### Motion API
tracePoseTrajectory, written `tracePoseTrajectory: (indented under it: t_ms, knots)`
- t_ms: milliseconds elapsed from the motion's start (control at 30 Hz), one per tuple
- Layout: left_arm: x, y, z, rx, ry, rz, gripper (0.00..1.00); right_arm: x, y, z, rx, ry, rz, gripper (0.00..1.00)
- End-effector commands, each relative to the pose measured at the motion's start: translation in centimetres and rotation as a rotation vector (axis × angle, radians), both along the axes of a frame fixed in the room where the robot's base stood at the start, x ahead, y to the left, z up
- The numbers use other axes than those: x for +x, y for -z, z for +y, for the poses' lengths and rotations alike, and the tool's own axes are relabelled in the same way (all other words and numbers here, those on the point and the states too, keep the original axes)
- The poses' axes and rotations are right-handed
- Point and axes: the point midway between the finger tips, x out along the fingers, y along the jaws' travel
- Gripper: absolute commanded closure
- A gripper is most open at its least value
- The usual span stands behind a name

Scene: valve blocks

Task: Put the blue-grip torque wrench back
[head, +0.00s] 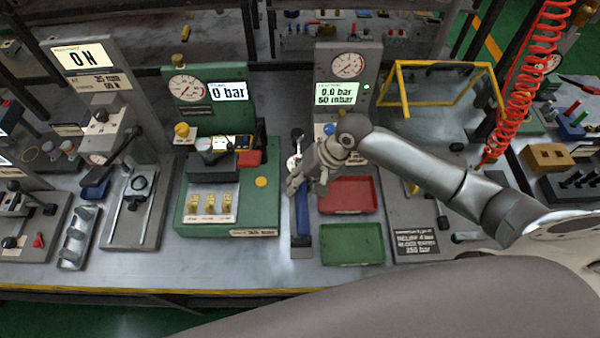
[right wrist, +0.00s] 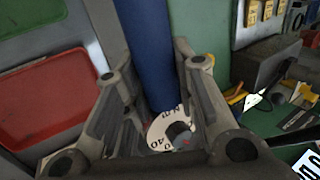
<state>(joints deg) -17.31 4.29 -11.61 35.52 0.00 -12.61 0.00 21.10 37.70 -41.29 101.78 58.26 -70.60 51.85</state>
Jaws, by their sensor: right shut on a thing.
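The torque wrench has a blue grip (head: 302,213), which runs toward the bench's front edge in the head view. My right gripper (head: 297,186) is at the far end of this grip, shut on the wrench. In the right wrist view the dark blue grip (right wrist: 150,50) passes between the fingers of the gripper (right wrist: 160,100). A white numbered dial (right wrist: 165,130) shows between the fingers. The fingers hide part of the wrench. My left gripper is not in view.
A red tray (head: 348,195) and a green tray (head: 352,244) lie right of the wrench. The green test stand (head: 258,215) with brass fittings is close on its left. A gauge block (head: 347,60) stands behind. A yellow frame (head: 440,65) and red coiled hose (head: 525,85) are farther right.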

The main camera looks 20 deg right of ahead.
Motion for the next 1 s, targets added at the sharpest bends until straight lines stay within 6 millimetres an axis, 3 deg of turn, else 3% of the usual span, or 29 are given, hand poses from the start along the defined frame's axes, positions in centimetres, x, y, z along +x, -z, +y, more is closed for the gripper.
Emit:
tracePoseTrajectory:
  t_ms: [167,533,767,1000]
  knots:
    - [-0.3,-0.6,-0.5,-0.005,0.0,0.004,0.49,0.7,-0.2,-0.2,-0.004,0.026,-0.003,1.0]
    - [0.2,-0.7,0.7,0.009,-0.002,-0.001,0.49,0.7,-0.2,-0.1,-0.003,0.026,-0.004,1.0]
    - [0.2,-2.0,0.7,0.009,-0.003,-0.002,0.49,0.7,-0.4,-0.2,-0.005,0.028,-0.005,1.0]
    - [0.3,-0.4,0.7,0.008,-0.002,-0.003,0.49,0.7,2.4,-0.1,-0.004,0.026,-0.004,1.0]
